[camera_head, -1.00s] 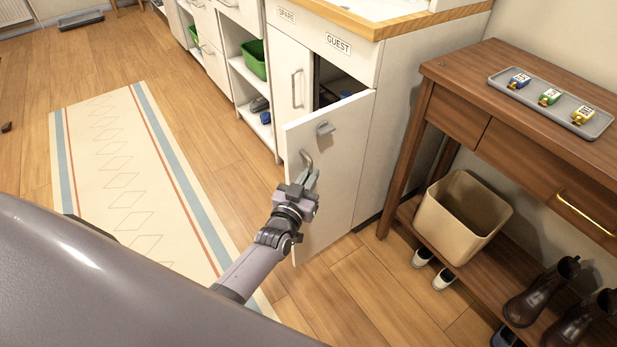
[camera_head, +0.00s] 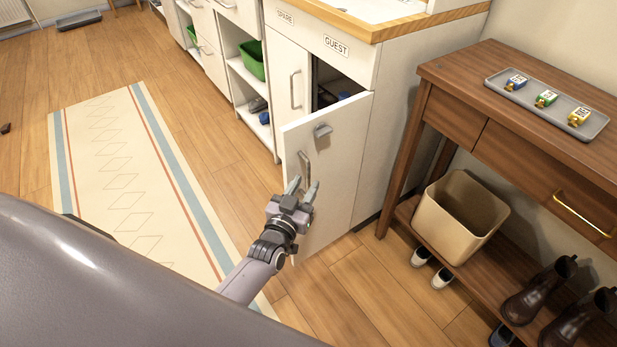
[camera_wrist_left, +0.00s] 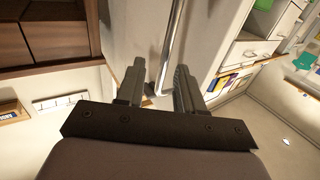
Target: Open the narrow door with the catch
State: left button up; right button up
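The narrow white door (camera_head: 335,165) under the GUEST label (camera_head: 336,46) stands swung open, away from the cabinet front. A grey catch (camera_head: 322,130) sits near its top edge and a metal bar handle (camera_head: 305,168) below it. My left gripper (camera_head: 302,188) is open at the handle's lower end, with nothing held. In the left wrist view the bar handle (camera_wrist_left: 172,45) runs in line with the gap between the two spread fingers (camera_wrist_left: 158,85); contact cannot be told. My right gripper is out of view.
A wooden side table (camera_head: 450,95) with a grey tray (camera_head: 545,108) stands right of the door. A beige bin (camera_head: 445,232) and shoes are on its lower shelf. Another closed narrow door (camera_head: 290,85) is left of the opening.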

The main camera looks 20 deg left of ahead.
pick_arm(q)
jog(key=s, duration=0.3)
jog(key=shift+s+d+r+p, duration=0.1)
jog(key=shift+s+p, duration=0.2)
jog(key=shift+s, duration=0.1)
jog(key=s+d+f+m+g+h, duration=0.15)
jog(key=s+g, duration=0.25)
jog(key=s, duration=0.6)
jog(key=s+d+m+g+h, duration=0.15)
jog(key=s+g, duration=0.25)
jog(key=s, duration=0.6)
notch_tip(320, 180, up, 12)
jog(key=a+p, duration=0.1)
jog(key=p, duration=1.4)
jog(key=shift+s+a+f, duration=0.15)
jog(key=shift+s+a, duration=0.05)
jog(key=shift+a, duration=0.05)
jog(key=shift+w+a+t, duration=0.1)
jog(key=shift+t, duration=0.2)
